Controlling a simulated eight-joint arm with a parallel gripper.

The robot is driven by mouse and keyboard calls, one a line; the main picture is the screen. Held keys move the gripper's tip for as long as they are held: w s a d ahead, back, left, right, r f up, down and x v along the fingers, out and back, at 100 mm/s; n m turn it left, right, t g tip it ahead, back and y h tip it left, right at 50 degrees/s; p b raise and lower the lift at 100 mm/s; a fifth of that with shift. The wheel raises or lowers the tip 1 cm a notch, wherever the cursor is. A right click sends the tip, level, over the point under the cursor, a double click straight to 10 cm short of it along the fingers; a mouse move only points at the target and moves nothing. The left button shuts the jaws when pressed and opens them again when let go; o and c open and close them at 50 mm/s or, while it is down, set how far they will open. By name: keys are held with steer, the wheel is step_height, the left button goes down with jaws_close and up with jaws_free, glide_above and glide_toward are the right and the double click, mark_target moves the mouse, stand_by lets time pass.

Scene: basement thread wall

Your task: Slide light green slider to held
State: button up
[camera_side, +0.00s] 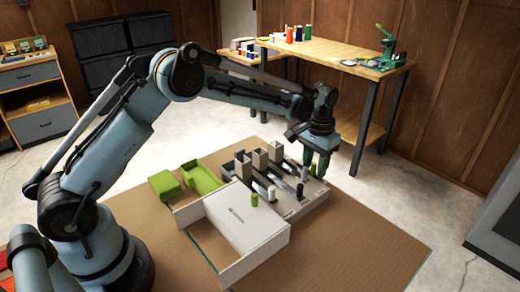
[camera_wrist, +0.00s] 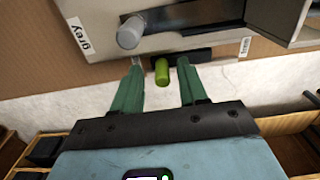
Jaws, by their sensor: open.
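The light green slider (camera_wrist: 162,72) is a small upright knob on a dark track at the edge of a pale panel. In the wrist view it stands between the two green fingers of my gripper (camera_wrist: 160,68), with a gap showing on each side. My gripper is open and not closed on it. In the side view, my gripper (camera_side: 317,165) is over the far right part of the slider panel (camera_side: 308,206), and its fingers largely hide the light green slider there. A "held" mark cannot be read.
Several grey block-shaped pieces (camera_side: 258,160) rise from the panel. A white box (camera_side: 245,228) and a green open tray (camera_side: 201,178) lie on the brown mat (camera_side: 365,235).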

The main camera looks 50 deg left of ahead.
mark_target(315, 164)
steer(key=shift+r, duration=3)
steer(key=shift+r, duration=2)
steer(key=s+a+r+t, duration=0.25)
steer(key=s+r, duration=0.45)
steer(key=s, duration=0.4)
steer(key=s+a+f+t, duration=0.1)
steer(key=s+f+t, duration=0.3)
steer(key=s, duration=0.8)
steer(key=shift+s+a+f+t, duration=0.2)
steer(key=shift+f+t, duration=0.15)
steer(key=shift+f, duration=0.25)
